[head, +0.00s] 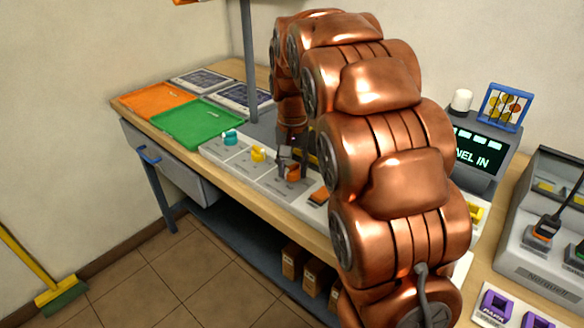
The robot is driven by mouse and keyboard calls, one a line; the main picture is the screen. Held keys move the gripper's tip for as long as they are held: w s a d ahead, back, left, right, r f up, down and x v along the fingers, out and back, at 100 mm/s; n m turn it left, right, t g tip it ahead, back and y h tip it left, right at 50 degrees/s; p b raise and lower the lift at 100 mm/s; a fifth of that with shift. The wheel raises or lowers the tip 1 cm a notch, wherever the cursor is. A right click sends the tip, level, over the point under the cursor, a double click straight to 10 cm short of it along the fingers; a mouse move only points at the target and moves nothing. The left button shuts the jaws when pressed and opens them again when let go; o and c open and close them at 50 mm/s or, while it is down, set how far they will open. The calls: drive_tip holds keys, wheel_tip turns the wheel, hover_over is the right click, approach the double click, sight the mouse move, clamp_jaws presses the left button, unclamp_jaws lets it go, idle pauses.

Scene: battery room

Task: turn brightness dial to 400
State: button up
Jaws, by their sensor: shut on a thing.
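A row of pale control panels runs along the bench, with a teal dial (230,138), a yellow dial (258,154) and an orange dial (293,174). My gripper (291,169) points down at the orange dial and is shut on it. The fingers and arm hide part of this dial. The panel labels and scales are too small to read, so I cannot tell which dial is brightness or its value.
My copper arm hides the bench's middle right. A green tray (185,122) and an orange tray (153,98) lie at the left. A dark screen (474,152) and a grey box (550,240) stand at the right. A grey post (249,60) rises behind the panels.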

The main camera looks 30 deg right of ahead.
sight(293, 166)
drive_tip(key=m, duration=0.4)
drive_tip(key=shift+m+p, duration=0.3)
drive_tip(key=m+p, duration=0.1)
drive_tip(key=m, duration=0.2)
drive_tip(key=shift+m, duration=0.4)
drive_tip(key=m+p, duration=0.2)
drive_tip(key=m, duration=0.3)
drive_tip(key=shift+r, duration=0.1)
drive_tip(key=shift+m+p, duration=0.75)
drive_tip(key=shift+m, duration=0.45)
drive_tip(key=o, duration=1.1)
drive_tip(key=shift+o, duration=0.2)
wheel_tip(293, 166, up, 12)
